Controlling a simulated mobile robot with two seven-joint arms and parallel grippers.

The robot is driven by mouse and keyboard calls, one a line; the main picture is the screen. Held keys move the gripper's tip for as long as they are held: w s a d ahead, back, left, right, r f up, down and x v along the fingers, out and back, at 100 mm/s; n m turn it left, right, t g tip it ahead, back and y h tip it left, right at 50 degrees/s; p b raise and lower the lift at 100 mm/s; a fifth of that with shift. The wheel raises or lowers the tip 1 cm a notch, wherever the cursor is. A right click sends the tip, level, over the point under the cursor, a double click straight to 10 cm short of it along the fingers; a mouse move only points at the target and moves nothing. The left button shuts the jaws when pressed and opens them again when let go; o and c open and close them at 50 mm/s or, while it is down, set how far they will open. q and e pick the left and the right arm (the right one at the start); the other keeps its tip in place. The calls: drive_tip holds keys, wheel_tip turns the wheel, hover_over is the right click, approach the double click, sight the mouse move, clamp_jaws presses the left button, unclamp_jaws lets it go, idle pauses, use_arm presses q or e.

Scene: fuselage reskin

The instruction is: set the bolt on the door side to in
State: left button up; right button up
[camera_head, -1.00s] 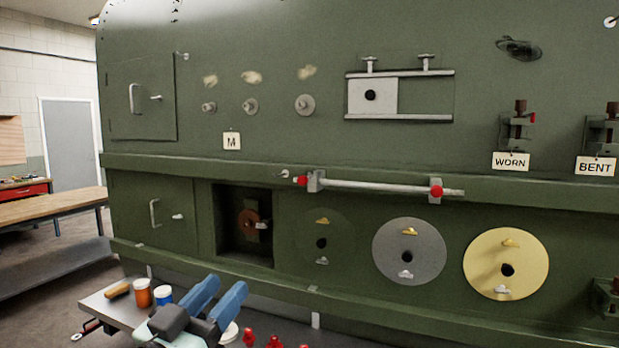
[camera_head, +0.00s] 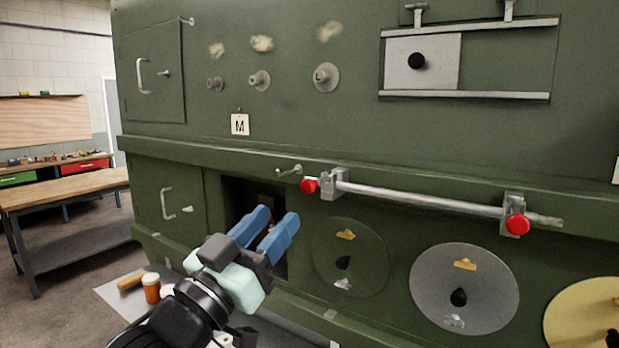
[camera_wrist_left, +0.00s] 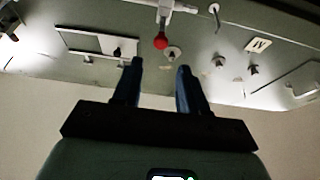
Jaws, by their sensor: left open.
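A pale rod (camera_head: 430,195) runs across the green fuselage wall in two grey brackets. The left bracket (camera_head: 334,184), nearer the small doors, has a red knob (camera_head: 310,185); the right bracket has another red knob (camera_head: 517,224). In the left wrist view, a red knob (camera_wrist_left: 161,42) shows beyond my fingertips. I cannot tell which part is the named bolt. My left gripper (camera_head: 277,217) is open and empty, with blue fingers, below and left of the left red knob. It partly covers the dark recess (camera_head: 237,195). My right gripper is not in view.
Two small doors with handles (camera_head: 152,90) (camera_head: 177,200) are at left. A hook (camera_head: 289,171) juts out near the left red knob. Round discs (camera_head: 464,287) are below the rod, and a sliding panel (camera_head: 410,78) is above. A workbench (camera_head: 68,185) stands at far left.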

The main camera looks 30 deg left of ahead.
sight(318, 180)
use_arm(q)
drive_tip(key=p+x, duration=0.3)
drive_tip(key=x, duration=0.7)
drive_tip(key=shift+w+f, duration=0.15)
drive_tip(key=shift+f, duration=0.05)
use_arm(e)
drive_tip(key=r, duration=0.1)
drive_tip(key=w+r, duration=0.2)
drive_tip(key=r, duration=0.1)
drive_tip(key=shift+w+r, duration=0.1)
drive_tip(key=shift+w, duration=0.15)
use_arm(q)
clamp_jaws()
drive_tip(key=shift+w+d, duration=0.1)
drive_tip(key=shift+w, duration=1.2)
drive_tip(key=shift+s+r, duration=0.1)
drive_tip(key=shift+s, duration=0.05)
drive_tip(key=shift+c, duration=1)
unclamp_jaws()
drive_tip(key=shift+o, duration=1)
drive_tip(key=shift+w, duration=0.25)
